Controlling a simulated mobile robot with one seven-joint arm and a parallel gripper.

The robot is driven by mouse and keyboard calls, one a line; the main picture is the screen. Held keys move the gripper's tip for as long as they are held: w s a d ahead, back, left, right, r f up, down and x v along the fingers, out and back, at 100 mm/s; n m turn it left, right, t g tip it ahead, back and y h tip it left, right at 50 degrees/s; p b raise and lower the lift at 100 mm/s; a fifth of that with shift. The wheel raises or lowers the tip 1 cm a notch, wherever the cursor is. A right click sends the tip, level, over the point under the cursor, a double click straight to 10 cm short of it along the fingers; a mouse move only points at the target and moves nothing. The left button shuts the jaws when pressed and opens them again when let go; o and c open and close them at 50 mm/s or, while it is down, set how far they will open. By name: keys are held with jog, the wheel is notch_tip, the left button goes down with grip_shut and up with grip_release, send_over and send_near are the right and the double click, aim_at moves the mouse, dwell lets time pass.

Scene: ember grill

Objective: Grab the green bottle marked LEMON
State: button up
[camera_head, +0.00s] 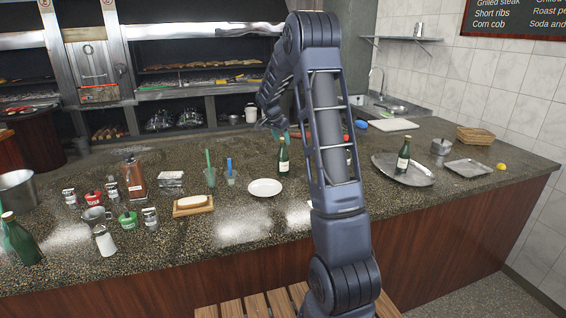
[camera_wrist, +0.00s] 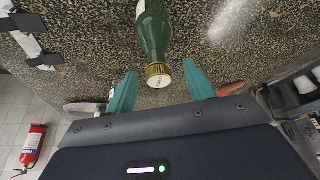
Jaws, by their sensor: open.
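A green bottle (camera_head: 283,157) with a pale label stands upright on the counter near the middle. In the wrist view a green bottle (camera_wrist: 155,30) with a gold cap (camera_wrist: 158,75) lies ahead, its cap near the gap between my teal fingers. My gripper (camera_wrist: 160,84) is open and empty, with a finger to each side of the cap. In the head view my gripper (camera_head: 278,134) is mostly hidden beyond my arm, near the middle bottle. Another green bottle (camera_head: 403,157) stands on a round tray at right, and one (camera_head: 20,242) at far left. I cannot read LEMON on any label.
A white plate (camera_head: 265,188) lies in front of the middle bottle. A round metal tray (camera_head: 420,180) and a square tray (camera_head: 468,167) lie at right. My arm hides part of the counter.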

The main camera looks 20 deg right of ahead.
aim_at(284, 144)
jog(key=x, duration=0.4)
jog(key=shift+s+f, duration=0.1)
jog(key=shift+f, duration=0.05)
grip_shut()
